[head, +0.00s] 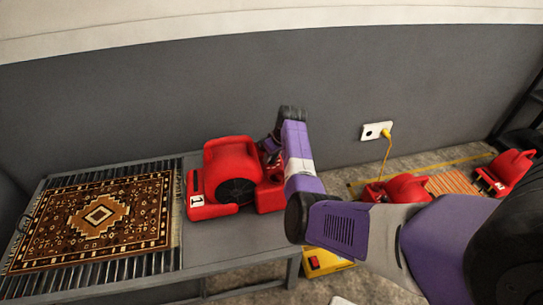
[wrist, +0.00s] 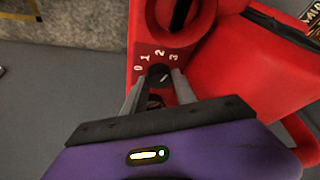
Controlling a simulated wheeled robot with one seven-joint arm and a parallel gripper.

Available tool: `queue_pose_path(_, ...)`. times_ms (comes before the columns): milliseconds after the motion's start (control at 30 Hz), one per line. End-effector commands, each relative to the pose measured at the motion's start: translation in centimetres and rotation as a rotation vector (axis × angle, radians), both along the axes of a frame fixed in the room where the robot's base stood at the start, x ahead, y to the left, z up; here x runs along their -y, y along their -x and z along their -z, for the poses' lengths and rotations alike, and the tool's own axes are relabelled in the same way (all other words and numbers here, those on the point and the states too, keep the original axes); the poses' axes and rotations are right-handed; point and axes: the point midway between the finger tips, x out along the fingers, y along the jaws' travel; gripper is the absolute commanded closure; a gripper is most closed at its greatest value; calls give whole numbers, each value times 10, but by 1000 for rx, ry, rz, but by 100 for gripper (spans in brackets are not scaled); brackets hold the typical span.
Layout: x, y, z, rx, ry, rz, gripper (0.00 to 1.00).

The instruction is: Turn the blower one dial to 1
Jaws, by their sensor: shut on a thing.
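Blower one (head: 228,160) is a red blower with a white label "1", standing on the grey slatted table. In the wrist view its red panel (wrist: 147,18) carries a small dark dial (wrist: 158,74) with white marks 0, 1, 2 and 3 in an arc above it. A short pale line shows on the dial, slanting up to the right; I cannot tell which number it points to. My gripper (wrist: 156,84) is shut on the dial, one finger on each side. In the head view my gripper is mostly hidden at the blower's right side.
A patterned rug (head: 98,218) lies on the table (head: 250,238) left of the blower. Other red blowers (head: 397,189) stand on the floor at right, near a wall socket (head: 374,131) with a yellow cord. A yellow box (head: 325,264) sits below the table's right end.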

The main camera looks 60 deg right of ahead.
Motion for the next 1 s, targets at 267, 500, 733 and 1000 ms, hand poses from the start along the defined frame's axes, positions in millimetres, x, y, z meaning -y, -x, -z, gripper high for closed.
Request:
queue_pose_path(267, 3, 2, 2, -1, -2, -251, 100)
queue_pose_path(500, 4, 2, 3, -1, -2, -480, 100)
queue_pose_path(733, 6, 1, 4, -1, -1, -698, 100)
queue_pose_path(1000, 7, 1, 6, -2, -1, -937, 100)
